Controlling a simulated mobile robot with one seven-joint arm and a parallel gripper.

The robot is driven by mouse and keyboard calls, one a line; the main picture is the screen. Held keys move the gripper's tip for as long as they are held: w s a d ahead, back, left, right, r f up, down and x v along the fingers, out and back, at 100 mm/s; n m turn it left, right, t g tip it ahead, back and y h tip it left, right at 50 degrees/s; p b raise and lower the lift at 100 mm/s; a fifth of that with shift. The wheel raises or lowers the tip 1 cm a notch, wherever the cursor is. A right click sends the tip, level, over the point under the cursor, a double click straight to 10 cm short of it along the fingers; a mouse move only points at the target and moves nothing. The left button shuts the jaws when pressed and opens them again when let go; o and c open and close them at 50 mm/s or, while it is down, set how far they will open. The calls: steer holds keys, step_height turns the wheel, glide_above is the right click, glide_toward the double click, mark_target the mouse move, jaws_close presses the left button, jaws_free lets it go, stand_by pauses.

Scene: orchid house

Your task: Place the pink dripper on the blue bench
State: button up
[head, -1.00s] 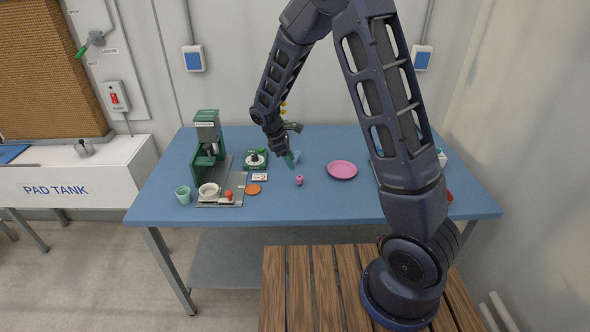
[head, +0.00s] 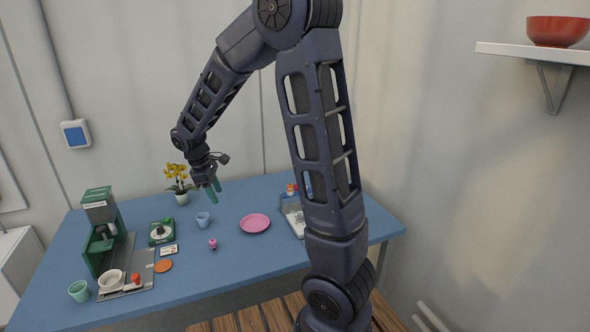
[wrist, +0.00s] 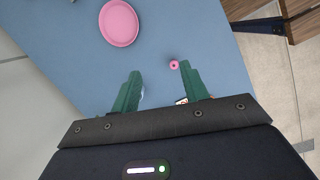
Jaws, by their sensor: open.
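A small pink object (head: 213,244), which I take to be the pink dripper, sits on the blue bench (head: 230,262), in front of a pale blue cup (head: 203,219). It also shows in the wrist view (wrist: 174,65), beyond the right fingertip. My gripper (head: 212,194) has green fingers and hangs above the bench near the cup. In the wrist view its fingers (wrist: 159,72) are apart with only blue bench between the tips. It is empty and not touching the dripper.
A pink plate (head: 255,223) lies right of the dripper. A green machine (head: 101,225), a green cup (head: 79,291), an orange disc (head: 163,266) and a potted yellow orchid (head: 180,186) stand left. A tray (head: 291,218) is at right, partly behind my arm. The front middle is clear.

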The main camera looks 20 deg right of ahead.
steer(key=s+d+r+m+t+y, duration=0.2)
steer(key=s+d+r+m, duration=0.55)
steer(key=d+r, duration=0.45)
steer(key=s+d+r+m+t, duration=0.2)
steer(key=s+d+m, duration=0.4)
steer(key=s, duration=0.8)
steer(key=shift+d+r+y, duration=0.2)
steer(key=shift+d+y, duration=0.2)
steer(key=shift+d, duration=0.8)
